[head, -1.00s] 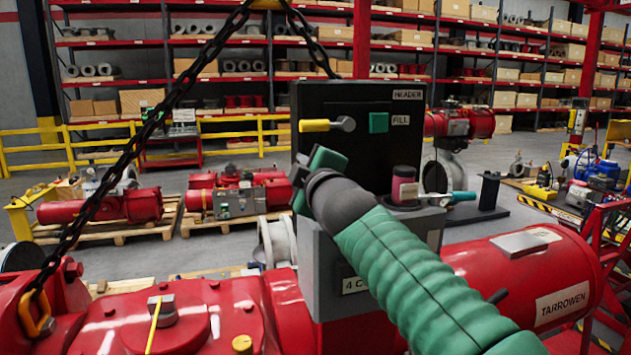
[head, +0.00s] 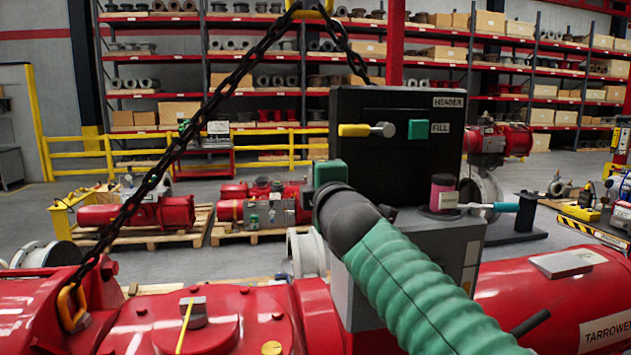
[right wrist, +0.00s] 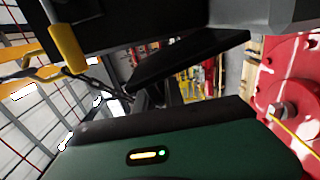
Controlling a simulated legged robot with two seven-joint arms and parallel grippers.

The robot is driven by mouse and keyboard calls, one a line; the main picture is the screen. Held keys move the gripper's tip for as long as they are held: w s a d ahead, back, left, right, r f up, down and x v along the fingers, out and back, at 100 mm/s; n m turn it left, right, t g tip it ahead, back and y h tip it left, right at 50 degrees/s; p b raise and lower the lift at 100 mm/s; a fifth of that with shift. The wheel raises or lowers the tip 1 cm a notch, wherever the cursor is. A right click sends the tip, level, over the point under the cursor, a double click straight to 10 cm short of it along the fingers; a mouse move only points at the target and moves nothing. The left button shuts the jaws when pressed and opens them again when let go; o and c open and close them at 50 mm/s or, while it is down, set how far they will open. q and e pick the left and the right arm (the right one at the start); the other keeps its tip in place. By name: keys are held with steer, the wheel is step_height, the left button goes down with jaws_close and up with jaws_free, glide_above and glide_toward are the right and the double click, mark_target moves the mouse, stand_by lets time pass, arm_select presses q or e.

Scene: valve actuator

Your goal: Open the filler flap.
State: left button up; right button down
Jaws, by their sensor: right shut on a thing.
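The black header box (head: 400,105) stands on a grey housing above the red actuator. Its front has a FILL label (head: 440,128), a green square (head: 418,129) and a yellow-handled lever (head: 367,130). My right gripper (head: 329,172), on its green sleeved arm, is at the box's lower left edge, below the lever. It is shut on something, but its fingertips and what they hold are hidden. In the right wrist view a dark tilted plate (right wrist: 190,60) lies just beyond my green hand; I cannot tell if it is the flap. My left gripper is not in view.
A chain (head: 190,140) slants down to a yellow hook (head: 71,307) at the left. A pink-red cylinder (head: 443,190) and a blue-green handle (head: 506,207) stick out at the box's right. The red actuator (head: 240,318) fills the space below.

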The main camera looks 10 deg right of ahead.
steer(key=shift+d+f, duration=0.1)
steer(key=shift+f, duration=0.1)
steer(key=c, duration=1.6)
jaws_free()
steer(key=shift+w, duration=0.1)
steer(key=shift+o, duration=0.6)
steer(key=shift+d, duration=0.15)
steer(key=shift+w+d, duration=0.1)
steer(key=shift+d, duration=0.05)
steer(key=s+b, duration=0.5)
steer(key=s, duration=1.1)
steer(key=shift+s+d, duration=0.3)
steer(key=shift+s, duration=0.05)
